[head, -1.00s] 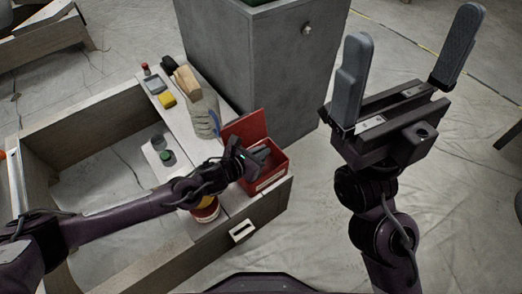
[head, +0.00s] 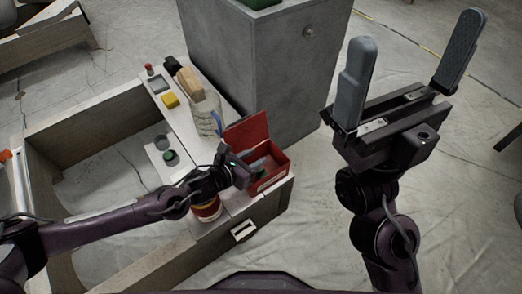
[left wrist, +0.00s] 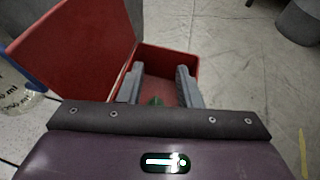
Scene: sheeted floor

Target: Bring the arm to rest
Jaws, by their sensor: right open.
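My left gripper (head: 257,163) is at the open red box (head: 276,173), with its fingers over the box opening. The left wrist view shows its two grey fingers (left wrist: 158,85) apart, with the red box lid (left wrist: 70,40) raised at the left. A small green thing (left wrist: 156,101) shows low between the fingers; I cannot tell what it is, and nothing looks gripped. My right gripper (head: 416,45) is raised at the right, its two long grey fingers wide apart and empty.
The red box stands on the end of a pale bench (head: 185,130). A clear jar (head: 207,115), a yellow block (head: 170,100) and a red-and-yellow can (head: 207,211) are close by. A grey cabinet (head: 255,65) stands behind. Sheeted floor (head: 310,225) is clear between the arms.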

